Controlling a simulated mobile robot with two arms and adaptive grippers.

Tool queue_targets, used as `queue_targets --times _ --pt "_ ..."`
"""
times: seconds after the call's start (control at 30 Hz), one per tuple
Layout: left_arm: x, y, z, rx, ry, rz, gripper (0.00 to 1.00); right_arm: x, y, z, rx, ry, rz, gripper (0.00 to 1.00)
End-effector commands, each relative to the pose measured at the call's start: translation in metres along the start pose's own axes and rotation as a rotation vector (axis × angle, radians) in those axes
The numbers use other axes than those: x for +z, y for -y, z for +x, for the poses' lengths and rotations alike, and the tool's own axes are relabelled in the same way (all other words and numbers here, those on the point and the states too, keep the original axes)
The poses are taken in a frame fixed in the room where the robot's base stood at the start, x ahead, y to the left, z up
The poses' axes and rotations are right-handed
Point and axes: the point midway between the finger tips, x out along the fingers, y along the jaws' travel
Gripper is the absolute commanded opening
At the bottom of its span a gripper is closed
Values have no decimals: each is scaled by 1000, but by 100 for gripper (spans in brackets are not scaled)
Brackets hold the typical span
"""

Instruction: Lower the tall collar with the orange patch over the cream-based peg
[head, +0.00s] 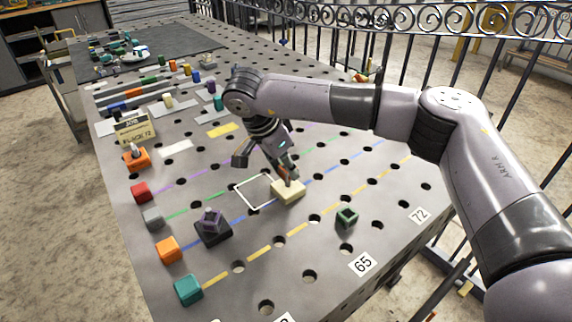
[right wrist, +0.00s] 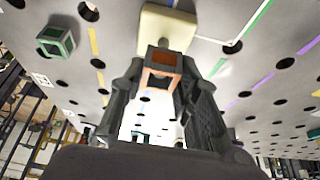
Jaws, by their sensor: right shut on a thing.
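My right gripper (head: 288,174) is above the cream base (head: 288,192), its fingers pointing down. It is shut on a small square collar with orange on it (right wrist: 163,66), which shows between the fingers in the right wrist view. The cream base (right wrist: 168,28) shows just beyond the collar there. The collar and fingers hide most of the peg, so I cannot tell whether the collar is around it or only above it. The base sits at the right corner of a white square outline (head: 250,180). My left gripper is not in view.
A green square collar (head: 346,216) lies to the right. Coloured cubes, including a teal one (head: 188,289), line the left edge. A black railing (head: 440,60) runs behind the perforated table.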

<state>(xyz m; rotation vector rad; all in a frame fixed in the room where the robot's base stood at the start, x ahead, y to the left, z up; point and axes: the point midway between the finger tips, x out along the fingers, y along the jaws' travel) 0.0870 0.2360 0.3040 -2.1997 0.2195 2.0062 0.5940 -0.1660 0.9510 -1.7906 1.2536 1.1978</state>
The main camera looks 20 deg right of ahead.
Motion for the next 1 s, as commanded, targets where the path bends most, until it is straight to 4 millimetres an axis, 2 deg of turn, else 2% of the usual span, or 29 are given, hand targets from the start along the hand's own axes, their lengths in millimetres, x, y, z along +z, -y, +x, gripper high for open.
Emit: queue_targets --times 0.1,0.13,0.43,0.77,0.87,1.0 --pt "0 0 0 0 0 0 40 0 0 0 -1 0 1 0" --pt "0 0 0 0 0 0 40 0 0 0 0 0 0 32" --pt "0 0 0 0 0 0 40 0 0 0 0 0 0 52" --pt "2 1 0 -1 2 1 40 0 0 -1 0 0 0 53" --pt "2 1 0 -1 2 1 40 0 0 -9 -1 0 0 53" --pt "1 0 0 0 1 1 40 0 1 -32 -3 -1 -1 53"
